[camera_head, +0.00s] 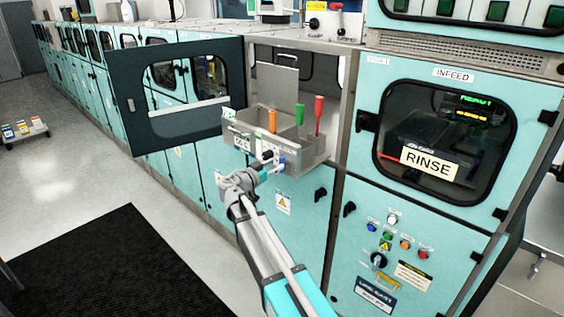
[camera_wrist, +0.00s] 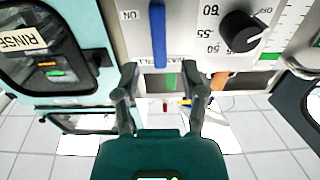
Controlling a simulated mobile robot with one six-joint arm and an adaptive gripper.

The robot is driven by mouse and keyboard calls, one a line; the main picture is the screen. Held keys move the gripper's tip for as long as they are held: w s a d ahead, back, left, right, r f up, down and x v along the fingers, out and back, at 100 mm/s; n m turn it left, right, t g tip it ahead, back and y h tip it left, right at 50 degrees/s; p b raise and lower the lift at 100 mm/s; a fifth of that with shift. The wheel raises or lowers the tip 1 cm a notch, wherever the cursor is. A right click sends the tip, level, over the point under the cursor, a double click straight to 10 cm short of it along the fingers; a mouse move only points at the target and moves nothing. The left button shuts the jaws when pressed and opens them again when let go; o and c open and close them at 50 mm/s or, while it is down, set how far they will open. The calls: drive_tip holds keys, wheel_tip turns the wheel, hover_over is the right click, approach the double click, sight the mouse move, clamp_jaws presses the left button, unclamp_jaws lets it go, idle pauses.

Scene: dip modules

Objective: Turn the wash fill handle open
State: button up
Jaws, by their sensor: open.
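A blue lever handle (camera_wrist: 158,35) stands lengthwise in the wrist view on a pale panel with markings along its edges. I take it for the wash fill handle, but no full label is readable. My gripper (camera_wrist: 159,78) is open and empty. Its fingertips lie either side of the lever's near end, and I cannot tell whether they touch it. In the head view my gripper (camera_head: 266,171) is at the front of a metal tank box (camera_head: 310,157). A bit of blue (camera_head: 281,161) shows beside it; the arm end partly hides the panel.
A black knob (camera_wrist: 240,31) with a number scale sits beside the lever. An orange handle (camera_head: 272,120) and a red handle (camera_head: 319,114) stand in the box. An open windowed door (camera_head: 180,92) swings out at left. The RINSE cabinet (camera_head: 384,190) stands right.

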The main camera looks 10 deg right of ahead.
sight(280, 162)
drive_tip(key=shift+x, duration=2.1)
clamp_jaws()
